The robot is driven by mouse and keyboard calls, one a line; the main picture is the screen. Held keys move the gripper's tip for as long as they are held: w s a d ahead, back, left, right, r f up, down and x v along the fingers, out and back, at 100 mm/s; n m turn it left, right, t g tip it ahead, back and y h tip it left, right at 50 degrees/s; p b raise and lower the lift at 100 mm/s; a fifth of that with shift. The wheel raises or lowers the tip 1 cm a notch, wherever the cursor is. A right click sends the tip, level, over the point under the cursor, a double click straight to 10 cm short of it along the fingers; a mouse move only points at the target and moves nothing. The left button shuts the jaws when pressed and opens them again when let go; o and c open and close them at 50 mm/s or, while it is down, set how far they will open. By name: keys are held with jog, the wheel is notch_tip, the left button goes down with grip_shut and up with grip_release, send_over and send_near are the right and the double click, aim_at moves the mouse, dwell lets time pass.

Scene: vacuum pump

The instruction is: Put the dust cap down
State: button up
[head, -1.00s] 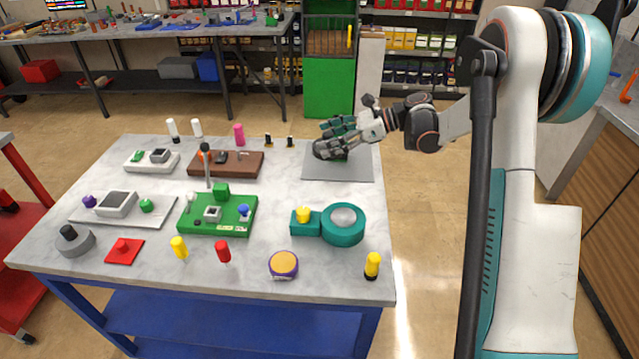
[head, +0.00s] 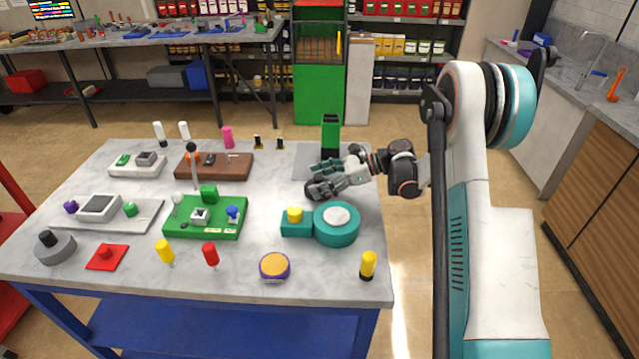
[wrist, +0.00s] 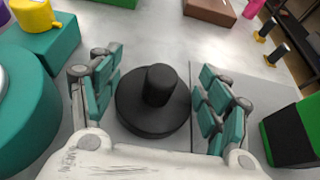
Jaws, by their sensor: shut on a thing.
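The dust cap (wrist: 153,102), a black round disc with a raised knob, sits between the fingers of my gripper (wrist: 158,98) in the wrist view. My gripper is shut on it. I cannot tell whether the cap touches the table. The teal pump has a round body with a pale disc on top and a side block with a yellow knob.
A green board (head: 180,229) with parts lies to the left. A yellow-topped peg (head: 367,265) stands near the front right corner. Bare marble tabletop (head: 270,170) lies left of my gripper.

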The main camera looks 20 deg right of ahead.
jog(key=o, duration=1.1)
jog(key=shift+c, duration=0.2)
jog(key=shift+d+r, duration=0.15)
jog(key=shift+d, duration=0.05)
jog(key=p+v, duration=0.3)
jog(key=v, duration=0.8)
jog(key=shift+s+d+r, duration=0.15)
jog(key=shift+s+d, duration=0.05)
jog(key=shift+d, duration=0.05)
